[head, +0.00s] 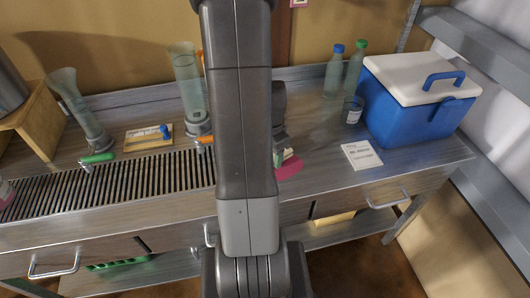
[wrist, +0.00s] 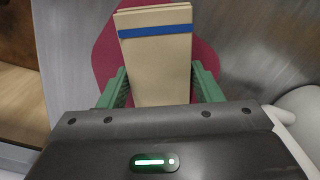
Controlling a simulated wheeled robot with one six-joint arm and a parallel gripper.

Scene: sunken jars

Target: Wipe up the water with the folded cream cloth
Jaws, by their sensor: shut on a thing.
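The folded cream cloth (wrist: 155,65), with a blue stripe across it, stands between the green fingers of my gripper (wrist: 160,80) in the wrist view. My gripper is shut on it. A dark pink flat piece (wrist: 105,50) lies below the cloth; whether the cloth touches it is unclear. In the head view my arm hides most of the gripper; a little of the cloth (head: 287,154) and the pink piece (head: 290,168) show to its right. I cannot make out the water for certain on the shiny metal bench.
A blue cooler (head: 415,115) with a white lid stands at the right, near two bottles (head: 333,75), a small jar (head: 352,110) and a white card (head: 361,155). Tall glass tubes (head: 187,85) stand at the left behind a slatted drain (head: 120,183). Bare metal lies right of my arm.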

